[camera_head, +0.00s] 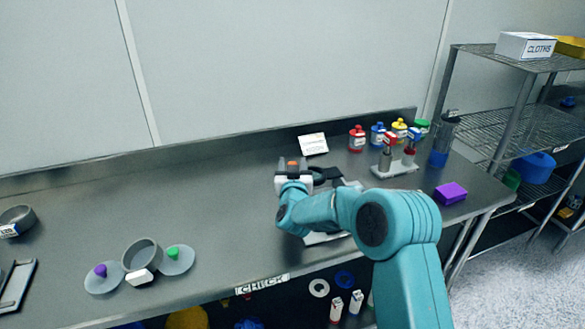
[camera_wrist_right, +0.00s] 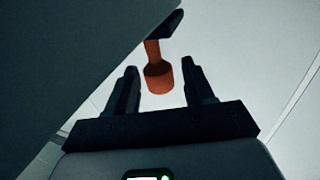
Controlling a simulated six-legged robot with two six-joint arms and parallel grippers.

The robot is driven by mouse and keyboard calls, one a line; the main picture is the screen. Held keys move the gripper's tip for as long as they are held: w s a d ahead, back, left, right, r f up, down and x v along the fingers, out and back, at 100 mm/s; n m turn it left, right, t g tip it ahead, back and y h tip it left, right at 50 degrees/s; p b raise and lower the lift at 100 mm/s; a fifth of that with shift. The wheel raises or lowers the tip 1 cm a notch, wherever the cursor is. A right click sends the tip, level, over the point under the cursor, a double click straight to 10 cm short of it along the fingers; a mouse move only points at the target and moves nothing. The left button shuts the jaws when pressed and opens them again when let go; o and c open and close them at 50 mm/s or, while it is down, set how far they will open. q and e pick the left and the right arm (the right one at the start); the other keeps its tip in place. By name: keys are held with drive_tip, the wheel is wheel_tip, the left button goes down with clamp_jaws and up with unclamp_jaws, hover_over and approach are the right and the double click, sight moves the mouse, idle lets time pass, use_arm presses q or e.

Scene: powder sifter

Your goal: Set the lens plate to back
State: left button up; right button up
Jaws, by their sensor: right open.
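My right gripper (camera_head: 292,167) is open at the middle of the bench in the head view. An orange knob (camera_wrist_right: 158,78) on a narrower orange stem shows between and beyond its two dark fingers (camera_wrist_right: 160,88) in the right wrist view, with a gap on both sides. An orange spot (camera_head: 293,163) shows at the fingertips in the head view. The stem meets a dark part (camera_wrist_right: 165,24) at the top of the wrist view. I cannot tell whether this is the lens plate; my right arm hides most of the device there. My left gripper is not in view.
A device base (camera_head: 325,238) shows under my forearm. Several coloured bottles (camera_head: 357,138), a stand (camera_head: 395,168) and a purple block (camera_head: 450,193) are to the right. A grey ring (camera_head: 142,253) and two discs (camera_head: 103,279) lie at front left. The bench between is clear.

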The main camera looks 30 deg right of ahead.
drive_tip(key=shift+s+a+f, duration=0.1)
drive_tip(key=shift+s, duration=0.05)
drive_tip(key=b+v, duration=0.3)
drive_tip(key=v, duration=1.3)
